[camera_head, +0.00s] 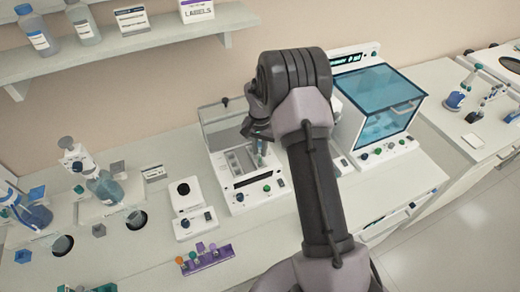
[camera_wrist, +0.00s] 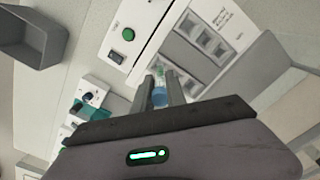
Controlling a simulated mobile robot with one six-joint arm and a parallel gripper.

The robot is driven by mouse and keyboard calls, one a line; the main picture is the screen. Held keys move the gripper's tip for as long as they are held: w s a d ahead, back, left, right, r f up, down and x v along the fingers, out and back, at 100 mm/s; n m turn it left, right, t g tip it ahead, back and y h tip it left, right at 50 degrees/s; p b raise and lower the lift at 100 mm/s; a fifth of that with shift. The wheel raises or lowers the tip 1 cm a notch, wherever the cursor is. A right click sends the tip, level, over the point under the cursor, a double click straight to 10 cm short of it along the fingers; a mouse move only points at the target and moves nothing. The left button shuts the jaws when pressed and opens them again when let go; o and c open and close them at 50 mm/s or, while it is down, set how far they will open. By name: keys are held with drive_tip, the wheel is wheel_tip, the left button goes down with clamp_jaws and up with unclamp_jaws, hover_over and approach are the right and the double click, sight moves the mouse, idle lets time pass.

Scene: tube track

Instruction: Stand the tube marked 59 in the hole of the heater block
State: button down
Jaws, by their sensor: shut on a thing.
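My gripper (camera_head: 258,138) is above the heater block (camera_head: 262,196), a white instrument with a grey metal insert and a clear raised lid behind it. In the wrist view, my gripper (camera_wrist: 161,84) is shut on a small clear tube (camera_wrist: 159,97) with blue contents and a greenish end. The tube also shows below the jaws in the head view (camera_head: 262,150). Its marking cannot be read. The heater block (camera_wrist: 150,38) fills the upper middle of the wrist view, with several square wells in its grey insert. Whether the tube's tip touches the block cannot be told.
A purple rack (camera_head: 208,260) with several coloured-cap tubes stands at the front. A small white instrument (camera_head: 190,207) with a black round top is left of the heater block. A teal-lidded bath (camera_head: 382,105) stands close on the right. A shelf (camera_head: 130,42) hangs at the back left.

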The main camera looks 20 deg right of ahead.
drive_tip(key=shift+f, duration=0.2)
drive_tip(key=shift+f+b, duration=0.55)
drive_tip(key=shift+b, duration=0.05)
idle(0.4)
drive_tip(key=shift+f+b, duration=0.65)
drive_tip(key=c, duration=1.3)
unclamp_jaws()
